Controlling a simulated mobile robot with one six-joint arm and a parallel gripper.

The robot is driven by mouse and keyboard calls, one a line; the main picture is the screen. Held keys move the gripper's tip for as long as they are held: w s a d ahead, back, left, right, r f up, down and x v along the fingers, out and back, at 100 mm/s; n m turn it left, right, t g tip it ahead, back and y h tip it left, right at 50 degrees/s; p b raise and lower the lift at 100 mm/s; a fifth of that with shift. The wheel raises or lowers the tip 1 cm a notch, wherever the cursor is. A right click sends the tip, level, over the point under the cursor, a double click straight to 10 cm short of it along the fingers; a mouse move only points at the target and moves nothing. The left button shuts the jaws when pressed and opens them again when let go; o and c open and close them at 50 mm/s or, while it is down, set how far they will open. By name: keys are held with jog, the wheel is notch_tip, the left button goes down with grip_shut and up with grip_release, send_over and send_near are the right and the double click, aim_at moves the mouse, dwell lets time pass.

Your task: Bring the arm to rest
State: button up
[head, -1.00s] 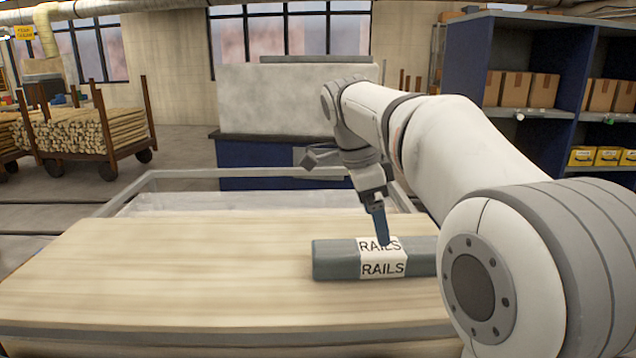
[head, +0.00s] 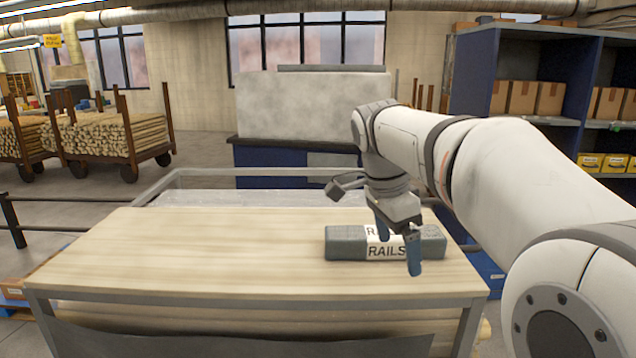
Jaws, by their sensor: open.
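My gripper (head: 399,256) hangs from my arm at the right of the head view, pointing down. Its two blue-grey fingers are apart, with nothing seen held between them. It is in front of a grey bundle (head: 344,243) with a white band that reads RAILS. The bundle lies on the right part of a pale wooden table top (head: 190,250). My fingers cover part of the label, and I cannot tell whether they touch the bundle.
A metal-framed bin (head: 180,181) stands behind the table. Beyond it is a blue cabinet with a grey block (head: 312,105) on top. Blue shelves (head: 480,75) with cardboard boxes are at the right. Carts of wooden rods (head: 105,136) stand at the far left. The table's left side is clear.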

jog(key=s+d+f+n+t+y, duration=0.1)
jog(key=s+f+n+t+y, duration=0.1)
jog(key=s+f+n, duration=1.2)
jog(key=s+f, duration=0.1)
jog(key=s, duration=0.2)
jog(key=shift+s+d+f+n+t, duration=0.15)
jog(key=shift+s+d+n+t, duration=0.1)
jog(key=shift+d+n+t, duration=0.05)
jog(key=shift+s+f+n+y, duration=0.25)
jog(key=shift+f+n+y, duration=0.05)
jog(key=shift+f, duration=0.1)
jog(key=shift+c, duration=0.3)
